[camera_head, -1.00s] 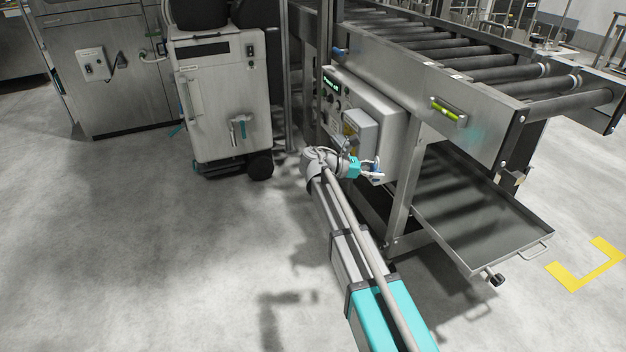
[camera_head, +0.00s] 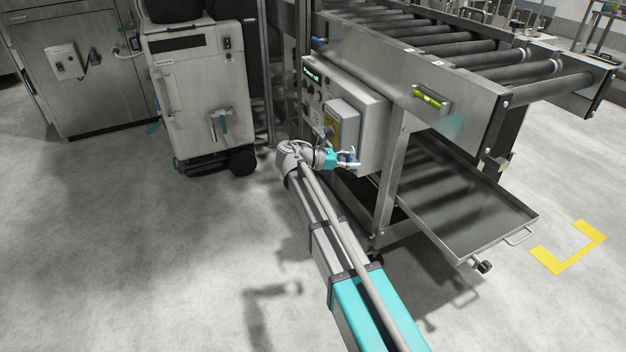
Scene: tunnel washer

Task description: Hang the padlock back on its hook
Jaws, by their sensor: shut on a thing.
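My gripper (camera_head: 350,160) is at the end of the arm near the middle of the view, beside the front lower part of a grey control box (camera_head: 372,112) on the conveyor frame. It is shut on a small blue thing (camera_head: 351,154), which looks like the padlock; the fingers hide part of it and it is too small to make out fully. I cannot tell whether it touches the box. The hook cannot be made out at this size.
The roller conveyor (camera_head: 455,62) with a green-yellow handle (camera_head: 431,97) runs above and right. A metal drip tray (camera_head: 497,231) sits low at right. A grey wheeled machine (camera_head: 197,92) stands left of the box. The floor at front left is clear.

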